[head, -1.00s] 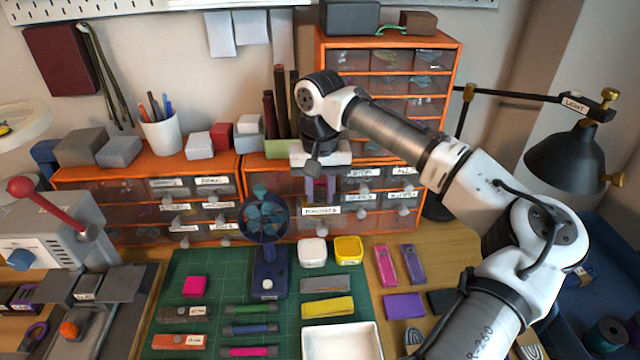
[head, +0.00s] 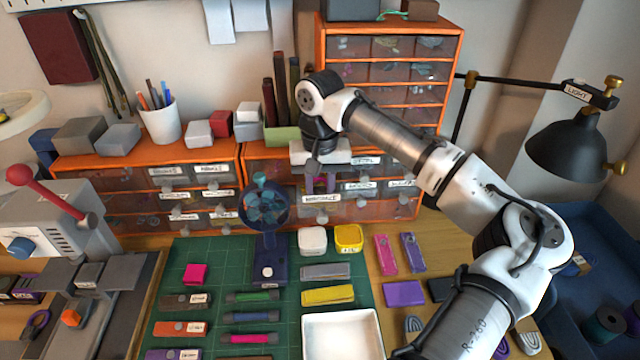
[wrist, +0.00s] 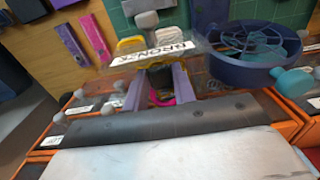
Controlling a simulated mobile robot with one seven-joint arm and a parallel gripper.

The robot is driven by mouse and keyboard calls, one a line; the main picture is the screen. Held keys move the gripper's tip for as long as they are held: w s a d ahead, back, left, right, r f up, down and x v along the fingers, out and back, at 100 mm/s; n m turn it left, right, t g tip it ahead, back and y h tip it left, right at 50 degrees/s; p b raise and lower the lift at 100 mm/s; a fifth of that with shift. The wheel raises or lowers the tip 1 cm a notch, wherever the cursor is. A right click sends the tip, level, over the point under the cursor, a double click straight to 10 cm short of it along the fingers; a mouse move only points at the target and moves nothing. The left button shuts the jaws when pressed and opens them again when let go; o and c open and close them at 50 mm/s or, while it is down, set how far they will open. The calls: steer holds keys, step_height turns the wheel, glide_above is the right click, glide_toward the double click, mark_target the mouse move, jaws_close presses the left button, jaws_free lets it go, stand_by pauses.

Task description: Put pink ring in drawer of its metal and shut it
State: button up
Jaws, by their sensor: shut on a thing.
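The pink ring (wrist: 160,98) shows partly between the two purple fingers of my gripper (wrist: 160,86) in the wrist view. The fingers are shut on it. In the head view my gripper (head: 320,183) points down at a drawer in the orange cabinet, just behind the drawer's labelled front (head: 322,198). That drawer stands pulled out, and the fingers reach down at its opening. In the wrist view its label (wrist: 150,52) seems to read bronze. How deep the ring sits in the drawer is hard to tell.
A dark blue fan-like bowl (head: 264,207) stands just left of the open drawer. Other labelled drawers (head: 212,195) look shut. A taller cabinet (head: 390,75) rises behind my arm. White and yellow blocks (head: 348,238) and a white tray (head: 343,335) lie in front.

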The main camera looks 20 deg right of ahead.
steer(key=o, duration=0.9)
step_height(320, 180, up, 14)
steer(key=shift+f+b, duration=0.1)
steer(key=shift+b, duration=0.45)
